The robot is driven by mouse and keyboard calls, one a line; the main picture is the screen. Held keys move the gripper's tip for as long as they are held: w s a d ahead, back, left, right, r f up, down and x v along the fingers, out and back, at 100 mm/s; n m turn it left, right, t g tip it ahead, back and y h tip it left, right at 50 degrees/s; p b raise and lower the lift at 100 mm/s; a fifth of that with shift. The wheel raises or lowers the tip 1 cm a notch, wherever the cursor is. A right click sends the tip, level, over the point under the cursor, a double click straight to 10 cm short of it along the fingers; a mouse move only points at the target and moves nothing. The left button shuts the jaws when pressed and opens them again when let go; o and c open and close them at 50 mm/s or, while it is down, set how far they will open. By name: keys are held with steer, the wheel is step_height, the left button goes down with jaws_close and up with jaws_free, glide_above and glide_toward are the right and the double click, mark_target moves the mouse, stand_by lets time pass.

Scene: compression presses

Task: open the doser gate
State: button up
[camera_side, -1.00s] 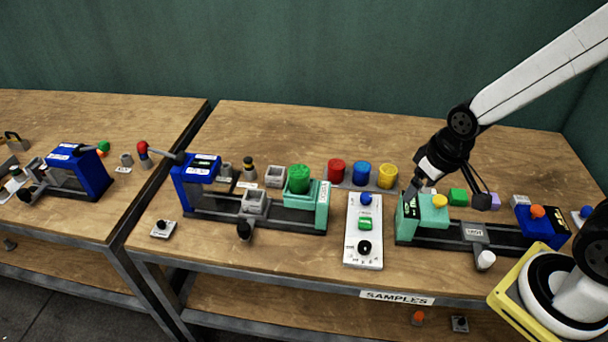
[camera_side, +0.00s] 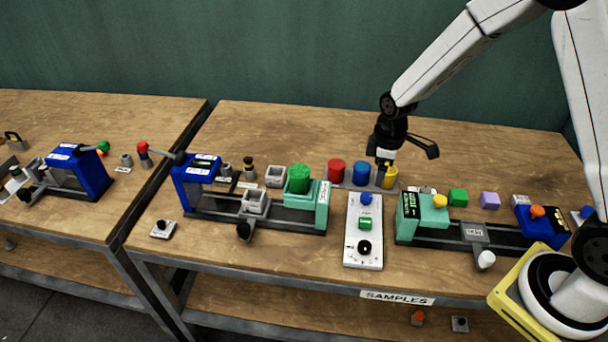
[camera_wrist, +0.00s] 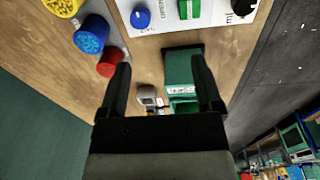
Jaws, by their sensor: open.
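A teal block (camera_side: 322,207) with a lettered side label and a green ribbed cylinder (camera_side: 298,179) on top stands at the right end of the left press. I take it as the doser; the label is too small to read surely, and I cannot make out its gate. The teal block also shows ahead in the wrist view (camera_wrist: 184,66). My gripper (camera_side: 384,163) is open and empty, pointing down at the yellow cylinder, right of and behind the teal block. Its two spread fingers show in the wrist view (camera_wrist: 160,72), with the block beyond them.
Red (camera_side: 336,170), blue (camera_side: 361,173) and yellow (camera_side: 391,178) cylinders stand in a row below my gripper. A white panel (camera_side: 351,254) with knobs lies between the left press's blue head (camera_side: 193,188) and the teal tester (camera_side: 409,217). The table behind is clear.

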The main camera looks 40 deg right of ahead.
mark_target(367, 196)
steer(key=w+f+n, duration=0.1)
steer(key=w+d+f+n, duration=0.1)
steer(key=f, duration=0.1)
steer(key=w+d+f+n, duration=0.1)
steer(key=w+f, duration=0.1)
steer(key=shift+f+n+g, duration=0.15)
steer(key=shift+n+g, duration=0.15)
steer(key=shift+g, duration=0.1)
steer(key=shift+f, duration=0.1)
steer(key=shift+f, duration=3.8)
jaws_close()
